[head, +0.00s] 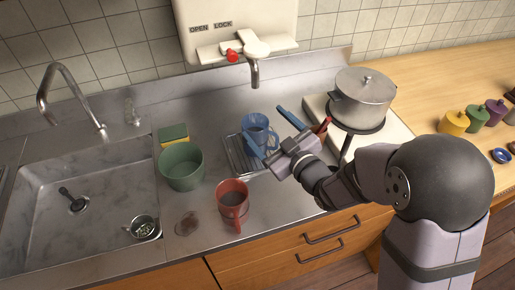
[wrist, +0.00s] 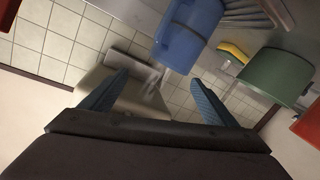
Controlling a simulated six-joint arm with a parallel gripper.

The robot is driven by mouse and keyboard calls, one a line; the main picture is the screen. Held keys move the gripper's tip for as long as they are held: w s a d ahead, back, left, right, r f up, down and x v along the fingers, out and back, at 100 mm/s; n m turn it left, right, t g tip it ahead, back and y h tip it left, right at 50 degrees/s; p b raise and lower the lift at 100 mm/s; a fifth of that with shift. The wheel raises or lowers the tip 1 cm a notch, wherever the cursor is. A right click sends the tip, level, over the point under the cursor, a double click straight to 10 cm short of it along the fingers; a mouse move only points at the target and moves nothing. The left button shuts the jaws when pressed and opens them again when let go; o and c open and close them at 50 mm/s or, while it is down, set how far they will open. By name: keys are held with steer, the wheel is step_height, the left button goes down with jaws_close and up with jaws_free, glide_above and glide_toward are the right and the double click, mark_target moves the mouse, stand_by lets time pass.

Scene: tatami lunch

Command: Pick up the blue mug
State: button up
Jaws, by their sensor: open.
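The blue mug (head: 256,121) stands on or at a wire dish rack (head: 236,156) on the steel counter. My gripper (head: 262,122) has its two blue fingers spread apart with nothing held. In the head view the fingers reach toward the mug from the right, and the lower finger covers part of it. In the wrist view the mug (wrist: 187,38) is beyond the fingertips, nearer the right finger of my gripper (wrist: 158,77). I cannot tell the exact gap. The mug's underside is hidden.
A green pot-like vessel (head: 181,170) and a red mug (head: 232,198) stand left and in front of the rack. A yellow-green sponge (head: 173,134) lies behind. A lidded pot (head: 362,98) is at right on the stove. A faucet spout (head: 254,75) hangs behind the mug.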

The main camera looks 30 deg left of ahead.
mark_target(250, 115)
steer(key=f+m+b, duration=0.1)
steer(key=a+f+m+b, duration=0.1)
steer(key=f+m+b, duration=0.1)
steer(key=shift+w+a+t+y, duration=0.15)
steer(key=shift+t+y, duration=0.15)
steer(key=shift+t, duration=0.1)
steer(key=shift+a+f+m+t+b, duration=0.2)
steer(key=shift+m+t+b, duration=0.1)
steer(key=shift+m+b, duration=0.5)
steer(key=shift+w, duration=0.1)
steer(key=shift+p+x, duration=1.5)
steer(key=shift+x, duration=2.15)
steer(key=shift+r, duration=0.15)
steer(key=c, duration=2)
steer(key=shift+o, duration=0.2)
steer(key=shift+r, duration=0.25)
